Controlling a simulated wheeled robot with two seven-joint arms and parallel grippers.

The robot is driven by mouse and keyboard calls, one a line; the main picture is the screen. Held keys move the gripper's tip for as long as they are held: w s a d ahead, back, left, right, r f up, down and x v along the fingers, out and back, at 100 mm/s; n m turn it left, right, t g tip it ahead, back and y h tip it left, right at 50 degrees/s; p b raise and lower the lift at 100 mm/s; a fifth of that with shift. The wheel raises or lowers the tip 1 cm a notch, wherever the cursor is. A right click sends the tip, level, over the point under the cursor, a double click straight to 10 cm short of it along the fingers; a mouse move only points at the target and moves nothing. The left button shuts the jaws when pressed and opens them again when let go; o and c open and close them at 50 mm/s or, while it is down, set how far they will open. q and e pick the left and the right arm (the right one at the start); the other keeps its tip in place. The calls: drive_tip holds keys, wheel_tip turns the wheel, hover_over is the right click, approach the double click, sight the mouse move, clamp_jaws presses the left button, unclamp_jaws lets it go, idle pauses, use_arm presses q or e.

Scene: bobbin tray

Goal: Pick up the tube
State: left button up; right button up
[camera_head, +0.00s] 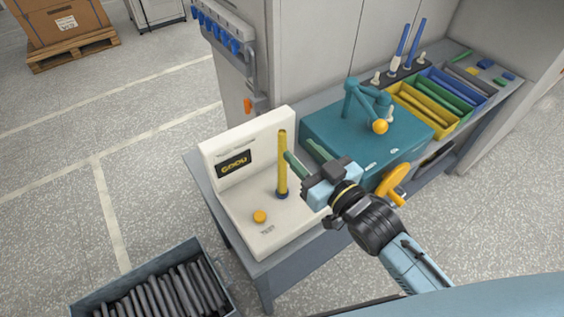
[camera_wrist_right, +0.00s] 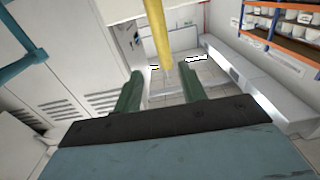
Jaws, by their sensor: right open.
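The yellow tube (camera_head: 282,160) stands upright in a dark blue seat on the white test stand (camera_head: 250,138). My right gripper (camera_head: 300,149) is just to the right of the tube, at about its upper half, with its two green fingers apart. In the right wrist view, the tube (camera_wrist_right: 160,32) comes down from the top edge, in line with the gap between the open fingers (camera_wrist_right: 160,77). Nothing is held between them. I cannot tell how far the fingertips are from the tube. My left gripper is not in view.
A yellow button (camera_head: 260,216) sits at the front of the stand. A teal machine (camera_head: 330,120) is right behind my gripper. Yellow, green and blue bins (camera_head: 416,123) lie beyond it. A grey crate of dark rods (camera_head: 90,297) stands on the floor at lower left.

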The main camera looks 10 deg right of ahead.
sight(285, 139)
drive_tip(key=x, duration=0.3)
drive_tip(key=p+x, duration=0.1)
drive_tip(key=x, duration=0.3)
drive_tip(key=shift+s+a+r, duration=0.2)
drive_tip(key=shift+a, duration=0.15)
clamp_jaws()
